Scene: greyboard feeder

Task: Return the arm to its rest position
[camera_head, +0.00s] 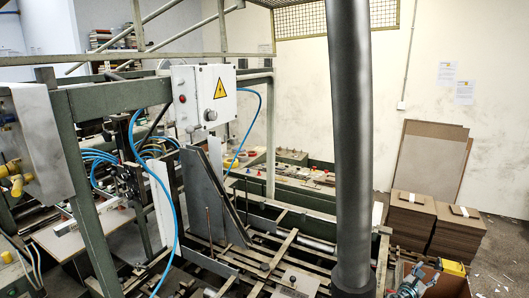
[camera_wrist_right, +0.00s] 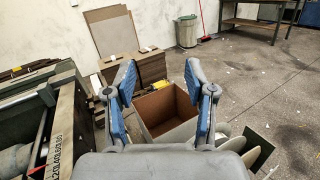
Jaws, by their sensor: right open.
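My right gripper (camera_head: 418,281) shows small at the bottom right of the head view, partly cut off by the lower edge. In the right wrist view its two blue-padded fingers (camera_wrist_right: 161,78) stand wide apart with nothing between them. Beyond and below them is an open cardboard box (camera_wrist_right: 168,103). Its brown side also shows beside the gripper in the head view (camera_head: 452,286). My left gripper does not show.
A thick dark post (camera_head: 350,150) stands in front of the greyboard feeder (camera_head: 230,215). Greyboard stacks (camera_head: 457,232) and leaning sheets (camera_head: 430,160) stand by the wall.

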